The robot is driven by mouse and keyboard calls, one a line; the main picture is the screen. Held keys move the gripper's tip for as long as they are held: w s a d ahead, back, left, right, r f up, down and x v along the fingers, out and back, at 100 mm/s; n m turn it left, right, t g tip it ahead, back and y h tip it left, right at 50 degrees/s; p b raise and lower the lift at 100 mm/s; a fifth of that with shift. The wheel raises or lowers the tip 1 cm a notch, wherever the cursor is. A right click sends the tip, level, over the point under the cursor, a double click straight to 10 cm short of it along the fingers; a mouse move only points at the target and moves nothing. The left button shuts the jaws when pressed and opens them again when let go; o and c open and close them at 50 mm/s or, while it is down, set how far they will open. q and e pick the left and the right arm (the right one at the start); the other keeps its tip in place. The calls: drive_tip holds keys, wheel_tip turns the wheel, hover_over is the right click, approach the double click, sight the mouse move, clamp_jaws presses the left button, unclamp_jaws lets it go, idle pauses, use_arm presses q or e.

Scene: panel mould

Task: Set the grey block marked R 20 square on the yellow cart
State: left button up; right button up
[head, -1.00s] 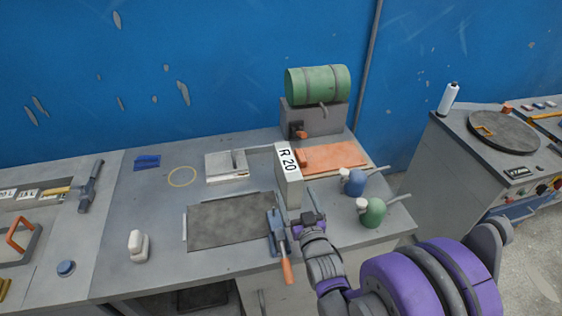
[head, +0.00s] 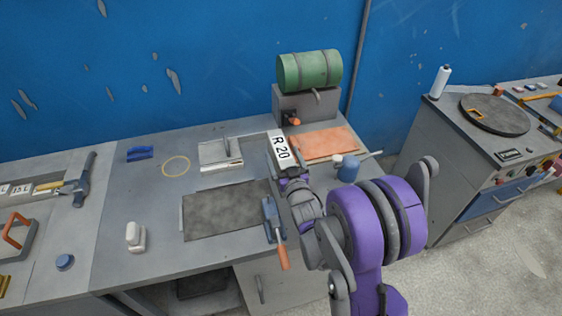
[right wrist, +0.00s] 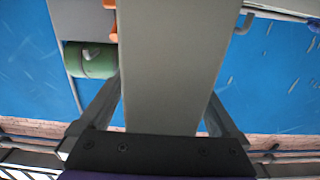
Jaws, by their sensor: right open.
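The grey block marked R 20 (head: 280,146) stands upright on the grey workbench, its white label facing up. My right gripper (head: 290,176) is at its near side and hides its lower part. In the right wrist view the block (right wrist: 168,60) fills the middle, between the two open fingers of the gripper (right wrist: 164,98). I cannot tell whether either finger touches it. The yellow cart is not in view. My left gripper is not in view.
A blue pot (head: 348,168) stands close right of the block, with an orange plate (head: 322,143) behind. A clamp with an orange handle (head: 276,232) and a dark sheet (head: 222,208) lie left of my arm. A green cylinder (head: 309,70) is at the back.

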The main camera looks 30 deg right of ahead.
drive_tip(key=shift+w, duration=0.5)
drive_tip(key=shift+s, duration=0.1)
drive_tip(key=shift+c, duration=0.3)
drive_tip(key=shift+c, duration=1.1)
clamp_jaws()
drive_tip(key=shift+r, duration=0.1)
